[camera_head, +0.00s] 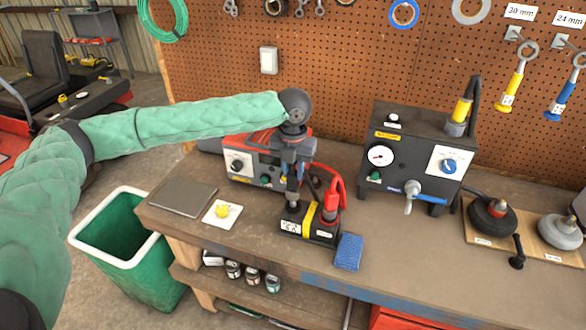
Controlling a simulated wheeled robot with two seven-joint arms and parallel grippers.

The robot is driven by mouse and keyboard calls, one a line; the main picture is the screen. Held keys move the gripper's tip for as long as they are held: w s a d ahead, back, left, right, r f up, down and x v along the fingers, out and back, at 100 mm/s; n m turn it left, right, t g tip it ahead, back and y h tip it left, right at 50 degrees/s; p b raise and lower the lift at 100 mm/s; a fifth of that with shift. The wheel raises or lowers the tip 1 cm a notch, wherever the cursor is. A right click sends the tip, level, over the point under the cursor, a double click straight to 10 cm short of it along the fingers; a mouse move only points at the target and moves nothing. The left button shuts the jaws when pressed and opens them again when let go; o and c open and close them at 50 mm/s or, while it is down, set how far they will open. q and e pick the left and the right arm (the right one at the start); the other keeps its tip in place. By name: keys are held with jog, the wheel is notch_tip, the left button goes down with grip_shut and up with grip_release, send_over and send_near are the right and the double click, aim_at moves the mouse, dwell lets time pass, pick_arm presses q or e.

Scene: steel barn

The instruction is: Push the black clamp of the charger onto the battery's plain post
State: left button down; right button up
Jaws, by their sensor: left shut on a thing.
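The battery (291,225), black with a yellow band and a white label, stands on the workbench near its front edge. The red clamp (331,204) sits at its right post, with a red cable looping up behind. My left gripper (293,186) points down over the battery's left end and is shut on the dark clamp (293,198), which largely blends with the fingers. The clamp is at or just above the plain post; I cannot tell whether they touch, as the post is hidden. The red and black charger (236,165) stands behind, partly covered by my arm. My right gripper is out of view.
On the workbench (400,245) lie a grey plate (183,196), a white card (209,217) with a yellow piece, and a blue sponge (348,252) close to the battery. A black tester box (420,140) stands right. A green bin (130,250) is left.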

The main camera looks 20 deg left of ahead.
pick_arm(q)
jog(key=shift+f, duration=0.5)
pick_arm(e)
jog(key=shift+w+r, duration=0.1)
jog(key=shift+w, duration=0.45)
pick_arm(q)
jog(key=shift+f, duration=0.3)
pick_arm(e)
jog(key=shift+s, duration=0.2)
pick_arm(q)
jog(key=shift+f, duration=0.45)
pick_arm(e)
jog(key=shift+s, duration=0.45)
pick_arm(q)
jog(key=shift+f, duration=0.15)
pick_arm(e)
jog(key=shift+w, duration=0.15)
pick_arm(q)
jog(key=shift+f, duration=0.3)
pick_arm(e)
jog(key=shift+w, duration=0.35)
pick_arm(q)
jog(key=shift+f, duration=0.25)
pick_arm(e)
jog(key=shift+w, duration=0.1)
